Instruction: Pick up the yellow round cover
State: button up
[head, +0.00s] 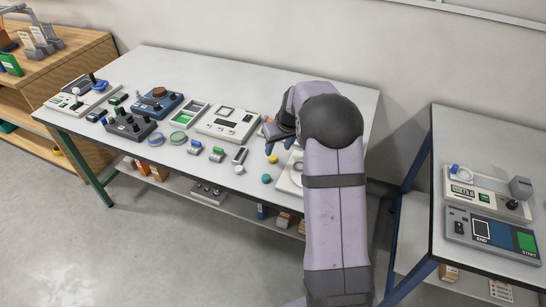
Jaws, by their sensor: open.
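The yellow round cover (272,159) is a small round piece on the white table, near its front edge and right of the middle. My gripper (278,146) is open, just behind and above the cover in the picture. Its fingers look apart from the cover, though the gap is too small to judge well. My arm comes in from the lower right and hides part of the table and of the gripper.
A small teal round piece (266,178) and a white round piece (239,169) lie close by. A grey-white panel device (229,124) stands to the left, with several other devices beyond. A second table (450,135) stands at the right.

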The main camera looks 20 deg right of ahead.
aim_at(273, 157)
jog(key=shift+a+p+x, duration=0.2)
jog(key=shift+p+x, duration=1.2)
jog(key=shift+x, duration=2.25)
grip_shut()
